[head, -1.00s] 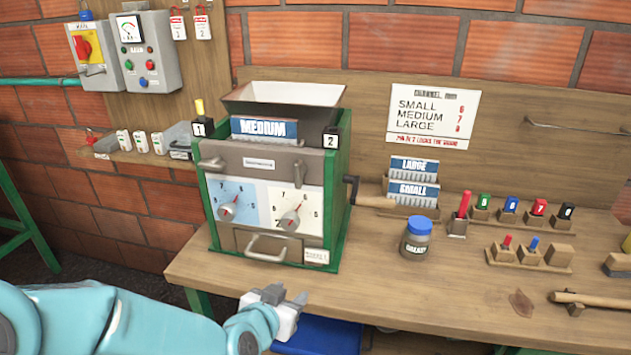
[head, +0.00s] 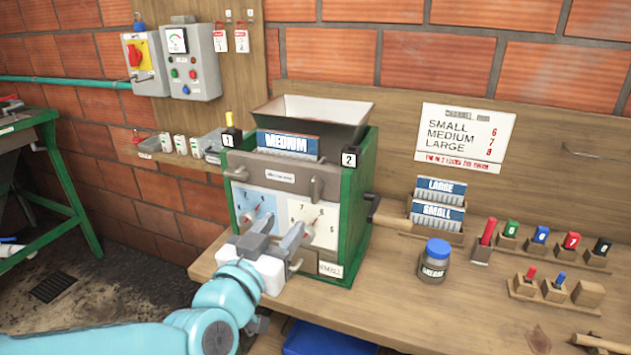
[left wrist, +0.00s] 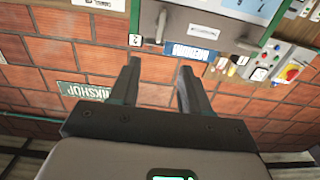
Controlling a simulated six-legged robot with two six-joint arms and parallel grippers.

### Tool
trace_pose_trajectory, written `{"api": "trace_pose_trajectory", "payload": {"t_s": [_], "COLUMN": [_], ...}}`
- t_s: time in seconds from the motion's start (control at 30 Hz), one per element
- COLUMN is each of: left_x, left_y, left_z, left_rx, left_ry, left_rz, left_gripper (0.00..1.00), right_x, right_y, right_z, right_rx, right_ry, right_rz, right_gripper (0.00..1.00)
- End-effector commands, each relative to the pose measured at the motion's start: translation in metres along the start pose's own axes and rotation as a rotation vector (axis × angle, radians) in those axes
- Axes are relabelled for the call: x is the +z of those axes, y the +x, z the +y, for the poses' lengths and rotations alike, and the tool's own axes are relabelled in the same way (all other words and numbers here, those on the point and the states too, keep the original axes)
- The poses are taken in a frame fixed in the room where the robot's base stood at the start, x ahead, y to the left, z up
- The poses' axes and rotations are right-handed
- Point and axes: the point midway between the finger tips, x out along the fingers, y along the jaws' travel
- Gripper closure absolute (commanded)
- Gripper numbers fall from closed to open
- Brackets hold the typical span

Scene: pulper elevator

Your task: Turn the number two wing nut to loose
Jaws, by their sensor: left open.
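The green-framed machine (head: 358,215) stands on the bench with a MEDIUM plate (head: 287,143) in its top. The number two wing nut (head: 317,189) is a grey lever, roughly upright, below the black "2" label (head: 350,157). The number one wing nut (head: 236,173) lies roughly level at the left. My left gripper (head: 278,230) is open and empty, in front of the dials and below the number two wing nut, apart from it. In the left wrist view, the gripper (left wrist: 158,68) points toward the number two wing nut (left wrist: 161,27). My right gripper is out of view.
A dark crank (head: 373,205) sticks out on the machine's right side. The grease jar (head: 434,262), spare plates (head: 437,216) and coloured pegs (head: 540,235) stand to the right. A switch box (head: 190,65) hangs on the wall. The bench front is mostly clear.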

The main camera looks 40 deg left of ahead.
Motion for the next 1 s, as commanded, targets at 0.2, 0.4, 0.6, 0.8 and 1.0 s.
{"api": "trace_pose_trajectory", "payload": {"t_s": [0.2, 0.4, 0.6, 0.8, 1.0], "left_x": [-0.001, -0.001, -0.002, 0.0, 0.0], "left_y": [0.048, 0.096, 0.131, 0.145, 0.146], "left_z": [0.002, 0.005, 0.006, 0.006, 0.005], "left_rx": [0.005, 0.006, 0.005, 0.006, 0.005], "left_ry": [-0.002, -0.002, -0.004, -0.003, -0.003], "left_rz": [-0.005, -0.004, -0.002, -0.001, 0.0], "left_gripper": [0.53, 0.53, 0.53, 0.53, 0.53], "right_x": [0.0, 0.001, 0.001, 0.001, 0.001], "right_y": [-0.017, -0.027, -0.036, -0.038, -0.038], "right_z": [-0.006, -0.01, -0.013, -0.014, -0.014], "right_rx": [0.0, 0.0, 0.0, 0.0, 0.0], "right_ry": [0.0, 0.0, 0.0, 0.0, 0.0], "right_rz": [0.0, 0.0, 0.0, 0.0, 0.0], "right_gripper": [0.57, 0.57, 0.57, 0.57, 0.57]}}
